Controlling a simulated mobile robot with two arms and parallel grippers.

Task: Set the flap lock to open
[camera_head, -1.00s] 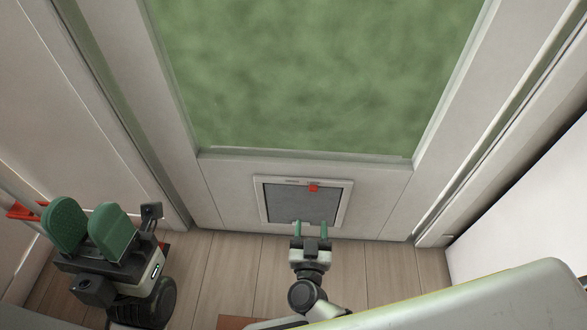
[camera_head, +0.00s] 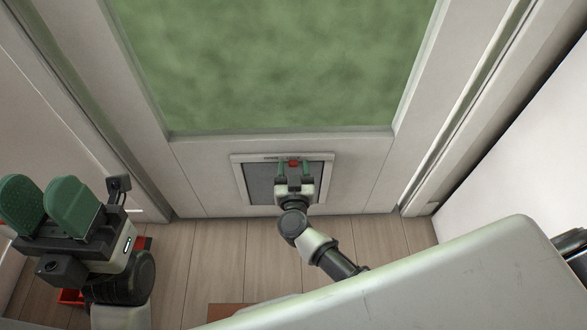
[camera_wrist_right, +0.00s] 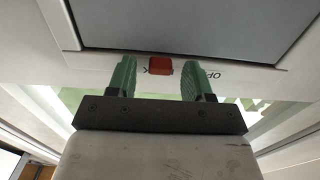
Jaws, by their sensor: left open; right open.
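The pet flap (camera_head: 259,184) is a grey panel in a white frame, low in the door. A small red lock slider (camera_head: 293,163) sits at the top edge of the flap frame. In the right wrist view the red slider (camera_wrist_right: 160,66) lies between my right gripper's green fingers, with printed letters on both sides, partly hidden by the fingers. My right gripper (camera_head: 294,168) is open, a finger on each side of the slider; I cannot tell whether either touches it. My left gripper (camera_head: 45,205) is open and empty at the far left, away from the flap.
The door (camera_head: 350,170) has a large green-looking pane (camera_head: 270,65) above the flap. Wood floor (camera_head: 200,260) lies in front of it. A red object (camera_head: 70,297) shows partly behind my left arm. A brown mat edge (camera_head: 228,313) is at the bottom.

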